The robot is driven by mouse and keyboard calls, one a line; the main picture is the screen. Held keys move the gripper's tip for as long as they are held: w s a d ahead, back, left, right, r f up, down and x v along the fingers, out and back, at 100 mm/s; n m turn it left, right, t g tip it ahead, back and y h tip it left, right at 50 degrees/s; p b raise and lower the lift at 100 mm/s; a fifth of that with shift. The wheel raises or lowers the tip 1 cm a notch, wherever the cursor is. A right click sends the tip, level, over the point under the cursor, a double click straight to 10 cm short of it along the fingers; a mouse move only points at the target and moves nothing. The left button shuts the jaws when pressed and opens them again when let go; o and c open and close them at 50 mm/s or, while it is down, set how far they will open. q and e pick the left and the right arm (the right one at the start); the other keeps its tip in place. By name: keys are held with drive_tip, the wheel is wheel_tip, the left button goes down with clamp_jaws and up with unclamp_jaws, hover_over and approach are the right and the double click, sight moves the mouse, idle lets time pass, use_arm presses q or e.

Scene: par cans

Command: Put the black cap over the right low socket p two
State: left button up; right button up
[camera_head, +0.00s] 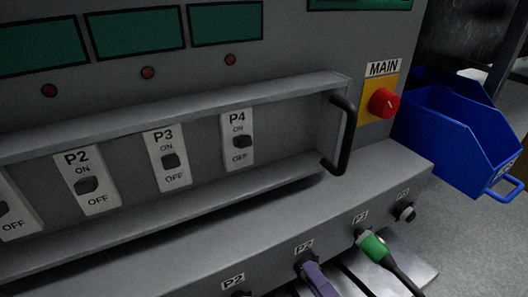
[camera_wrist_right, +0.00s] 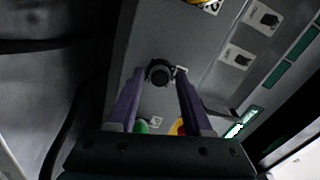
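The black cap (camera_wrist_right: 160,72) is a dark round piece between the purple fingertips of my right gripper (camera_wrist_right: 161,78) in the right wrist view. In the head view my right gripper (camera_head: 312,270) is at the lower edge, one purple finger showing, beside a dark round part (camera_head: 302,264) under a P2 label (camera_head: 304,246) on the low ledge. The socket itself is hidden there. I cannot tell whether the cap is seated or just in front of it. My left gripper is out of view.
A green plug (camera_head: 372,247) with a black cable sits right of my gripper, and a dark round fitting (camera_head: 404,212) lies further right. Above are the switch panel, its black handle (camera_head: 341,135) and the red main knob (camera_head: 383,103). A blue bin (camera_head: 455,135) stands at right.

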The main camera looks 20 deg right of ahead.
drive_tip(key=shift+o, duration=0.6)
drive_tip(key=shift+s, duration=0.1)
